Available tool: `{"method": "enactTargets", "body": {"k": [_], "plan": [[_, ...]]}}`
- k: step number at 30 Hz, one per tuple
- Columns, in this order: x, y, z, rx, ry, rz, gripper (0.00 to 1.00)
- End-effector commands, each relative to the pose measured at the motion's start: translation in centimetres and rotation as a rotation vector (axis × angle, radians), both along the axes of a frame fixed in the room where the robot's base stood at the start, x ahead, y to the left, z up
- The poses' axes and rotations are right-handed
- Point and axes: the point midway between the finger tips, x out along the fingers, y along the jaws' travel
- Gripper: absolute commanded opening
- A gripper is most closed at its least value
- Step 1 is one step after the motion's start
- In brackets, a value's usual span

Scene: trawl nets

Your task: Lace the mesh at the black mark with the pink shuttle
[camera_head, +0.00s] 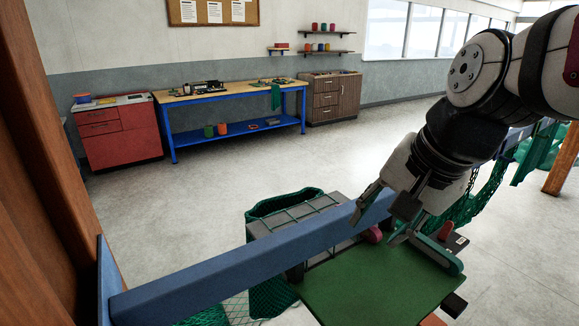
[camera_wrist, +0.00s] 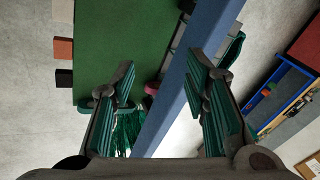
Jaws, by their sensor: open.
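My gripper (camera_head: 378,230) is open and empty above the blue beam and the near green board (camera_head: 375,288). In the wrist view my gripper (camera_wrist: 160,75) has its fingers spread, with the blue beam passing through the view between them. A pink piece (camera_head: 373,235), perhaps the pink shuttle, shows partly beside the beam at the board's far edge; it also shows in the wrist view (camera_wrist: 152,88), mostly hidden. Green netting (camera_head: 268,298) hangs below the beam. A black block (camera_head: 453,305) sits at the board's edge; I cannot make out a black mark on the mesh.
The blue beam (camera_head: 235,255) crosses the foreground. A grey rack (camera_head: 300,215) with netting stands behind it. A teal piece (camera_head: 445,258) lies by the board's right edge. A blue workbench (camera_head: 235,92), red cabinet (camera_head: 120,135) and brown drawers (camera_head: 330,100) line the wall. The floor between is clear.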

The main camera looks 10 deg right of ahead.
Motion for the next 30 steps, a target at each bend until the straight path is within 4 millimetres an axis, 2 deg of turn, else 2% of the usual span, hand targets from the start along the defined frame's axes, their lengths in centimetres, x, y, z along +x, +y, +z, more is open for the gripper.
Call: {"method": "enactTargets", "body": {"k": [3,9,15,18,21,26,30], "plan": [[3.2,-2.5,-0.9,0.188,0.072,-0.370,0.42],[8.0,-7.9,-3.3,0.472,0.177,-1.016,0.42],[11.0,-12.9,-5.8,0.666,0.236,-1.525,0.42],[11.6,-14.4,-6.7,0.717,0.247,-1.667,0.42],[11.9,-15.1,-7.1,0.743,0.252,-1.736,0.42],[12.4,-15.0,-8.2,0.748,0.255,-1.751,0.42],[13.1,-14.7,-10.2,0.747,0.256,-1.750,0.42]]}}
